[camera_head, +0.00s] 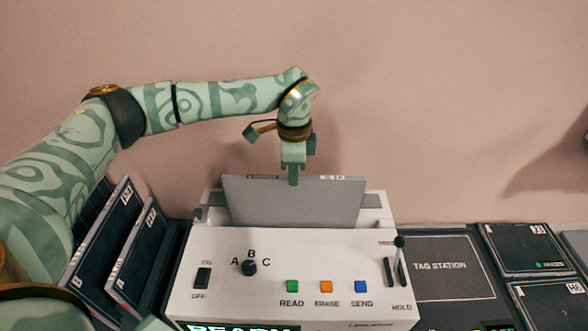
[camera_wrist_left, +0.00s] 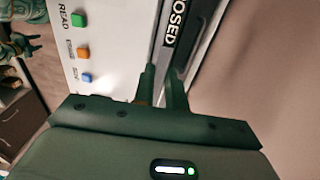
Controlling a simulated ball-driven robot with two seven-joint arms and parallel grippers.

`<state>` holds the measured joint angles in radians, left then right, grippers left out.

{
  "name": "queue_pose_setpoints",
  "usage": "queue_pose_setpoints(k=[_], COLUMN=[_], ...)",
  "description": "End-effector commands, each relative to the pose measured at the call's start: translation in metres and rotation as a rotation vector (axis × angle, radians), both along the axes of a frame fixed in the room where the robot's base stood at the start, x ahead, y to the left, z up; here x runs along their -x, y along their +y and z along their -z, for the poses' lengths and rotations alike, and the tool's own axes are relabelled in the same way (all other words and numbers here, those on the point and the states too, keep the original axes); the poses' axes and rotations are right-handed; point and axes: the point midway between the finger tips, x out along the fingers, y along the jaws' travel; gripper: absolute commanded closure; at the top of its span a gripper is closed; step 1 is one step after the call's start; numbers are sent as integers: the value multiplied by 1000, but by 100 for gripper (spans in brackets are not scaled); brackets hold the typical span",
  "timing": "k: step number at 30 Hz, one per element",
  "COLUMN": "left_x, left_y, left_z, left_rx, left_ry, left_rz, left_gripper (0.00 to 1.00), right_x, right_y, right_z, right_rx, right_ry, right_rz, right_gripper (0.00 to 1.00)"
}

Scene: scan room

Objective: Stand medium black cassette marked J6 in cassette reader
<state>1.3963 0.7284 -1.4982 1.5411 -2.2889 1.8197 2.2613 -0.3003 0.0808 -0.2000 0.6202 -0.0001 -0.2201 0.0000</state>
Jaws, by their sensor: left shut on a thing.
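A cassette (camera_head: 290,202) stands upright in the slot of the white cassette reader (camera_head: 225,270), its plain grey face towards me. Its lower part is hidden behind the reader's front. No J6 mark is readable on it. My left gripper (camera_head: 294,177) reaches down from above and is shut on the middle of its top edge. In the left wrist view, the fingers (camera_wrist_left: 164,88) pinch the cassette's dark edge (camera_wrist_left: 184,38), which reads "EXPOSED". The reader also shows there (camera_wrist_left: 115,25).
Dark cassettes (camera_head: 105,237) lean in a rack left of the reader. Right of it are a tag station panel (camera_head: 440,267) and flat dark cassettes (camera_head: 527,248). The reader has a knob (camera_head: 249,268), coloured buttons and a hold lever (camera_head: 399,243). A wall stands behind.

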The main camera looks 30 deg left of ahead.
Motion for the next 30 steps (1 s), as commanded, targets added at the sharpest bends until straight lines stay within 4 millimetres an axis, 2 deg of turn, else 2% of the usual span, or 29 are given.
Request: queue_pose_setpoints(k=[9, 10, 12, 20, 23, 26, 30], left_x=[-1, -1, -1, 0, 0, -1, -1], left_y=[0, 0, 0, 0, 0, 0, 0], left_z=[0, 0, 0, 2, -3, -17, -51], left_rx=[2, 2, 1, 0, 0, 0, 1], left_ry=[-3, -3, -3, 2, 0, -2, -5], left_rz=[0, 0, 0, 0, 0, 0, 1], left_gripper=[100, 81, 62, 61, 61, 61, 61], right_x=[0, 0, 0, 0, 0, 0, 0], right_y=[0, 0, 0, 0, 0, 0, 0], right_z=[1, 1, 1, 1, 1, 1, 0], right_rx=[0, 0, 0, 0, 0, 0, 0], right_ry=[0, 0, 0, 0, 0, 0, 0], right_rz=[0, 0, 0, 0, 0, 0, 0], right_gripper=[56, 56, 56, 56, 56, 56, 56])
